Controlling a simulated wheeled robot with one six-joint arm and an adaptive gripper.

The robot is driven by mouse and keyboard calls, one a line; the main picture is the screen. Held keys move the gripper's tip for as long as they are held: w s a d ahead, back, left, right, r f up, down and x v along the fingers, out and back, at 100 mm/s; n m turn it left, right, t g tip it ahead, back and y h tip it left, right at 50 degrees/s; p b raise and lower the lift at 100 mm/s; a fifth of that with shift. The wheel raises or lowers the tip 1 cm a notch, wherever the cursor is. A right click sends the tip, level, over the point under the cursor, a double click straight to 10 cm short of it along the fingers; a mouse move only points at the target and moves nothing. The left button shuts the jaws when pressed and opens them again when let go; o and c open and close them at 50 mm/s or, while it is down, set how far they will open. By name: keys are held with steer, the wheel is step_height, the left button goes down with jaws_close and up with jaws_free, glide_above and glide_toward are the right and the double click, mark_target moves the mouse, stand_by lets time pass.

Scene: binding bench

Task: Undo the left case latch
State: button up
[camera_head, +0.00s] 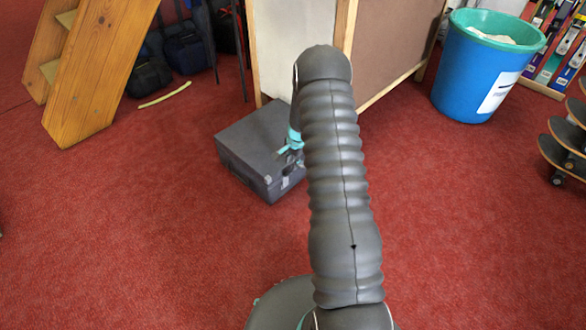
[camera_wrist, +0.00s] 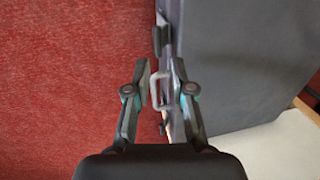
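A dark grey case (camera_head: 250,140) lies on the red floor; its lid fills the right of the wrist view (camera_wrist: 240,60). My gripper (camera_wrist: 160,72) is at the case's front edge with its two fingers apart. A light grey loop-shaped fitting (camera_wrist: 155,90) on the case front shows between the fingers; I cannot tell whether it is a latch or the handle, or whether a finger touches it. A dark fitting (camera_wrist: 160,40) sits farther up that edge. In the head view my arm hides part of the case, and the gripper (camera_head: 291,143) shows only as teal parts beside it.
A pale panel (camera_head: 293,45) and brown board (camera_head: 395,40) stand behind the case. A blue bin (camera_head: 470,90) stands at the right, skateboards (camera_head: 565,150) at the far right. Wooden steps (camera_head: 95,75) and dark bags (camera_head: 180,48) are at the left. The floor in front is clear.

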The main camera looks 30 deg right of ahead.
mark_target(290, 172)
steer(key=f, duration=0.2)
steer(key=w+f, duration=0.1)
steer(key=f, duration=0.2)
steer(key=shift+a+f, duration=0.2)
steer(key=shift+f, duration=0.1)
